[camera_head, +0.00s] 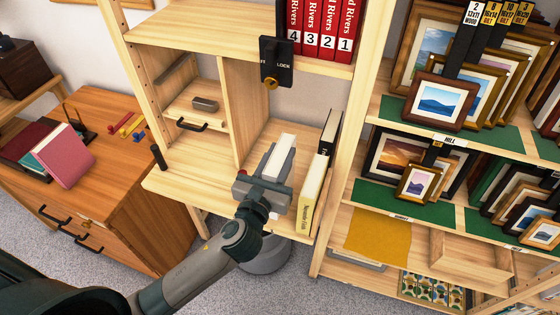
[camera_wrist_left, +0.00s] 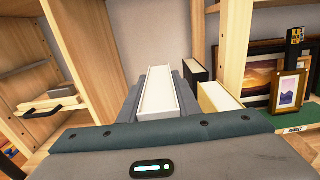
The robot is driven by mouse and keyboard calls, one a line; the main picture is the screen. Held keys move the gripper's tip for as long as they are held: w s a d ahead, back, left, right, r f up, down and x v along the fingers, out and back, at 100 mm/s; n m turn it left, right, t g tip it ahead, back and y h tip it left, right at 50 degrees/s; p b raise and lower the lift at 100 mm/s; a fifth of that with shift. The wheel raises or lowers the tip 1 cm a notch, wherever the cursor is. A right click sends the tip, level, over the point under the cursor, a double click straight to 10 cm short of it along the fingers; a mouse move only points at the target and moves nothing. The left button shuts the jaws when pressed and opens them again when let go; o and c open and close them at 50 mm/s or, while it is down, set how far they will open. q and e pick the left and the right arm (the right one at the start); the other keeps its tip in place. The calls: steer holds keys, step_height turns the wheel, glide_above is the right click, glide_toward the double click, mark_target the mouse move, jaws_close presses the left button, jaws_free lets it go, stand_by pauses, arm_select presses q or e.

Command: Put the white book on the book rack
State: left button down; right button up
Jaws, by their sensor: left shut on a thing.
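The white book (camera_head: 284,142) is upright between the fingers of my left gripper (camera_head: 276,165), which is shut on it; its pale top edge shows. The left wrist view shows the white book (camera_wrist_left: 158,88) pointing away from me, with a grey finger on each side. My gripper is in the lower right compartment of the wooden book rack (camera_head: 262,125), left of a cream book (camera_head: 310,195) and a black book (camera_head: 328,140) that stand upright. A gap separates it from them. Whether the white book touches the rack's board is hidden. My right gripper is not in view.
A wooden divider (camera_head: 240,110) rises left of the compartment, beside a small drawer (camera_head: 205,130). Red books (camera_head: 320,28) stand on the shelf above. Framed pictures (camera_head: 440,100) fill shelves at right. A wooden desk (camera_head: 110,150) with books stands at left.

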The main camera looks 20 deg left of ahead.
arm_select(q)
step_height(320, 180, down, 2)
steer(key=shift+f, duration=0.1)
stand_by(0.4)
steer(key=shift+f+b, duration=0.3)
steer(key=shift+f, duration=0.3)
steer(key=c, duration=1.3)
jaws_free()
steer(key=shift+c, duration=0.2)
steer(key=shift+r, duration=0.1)
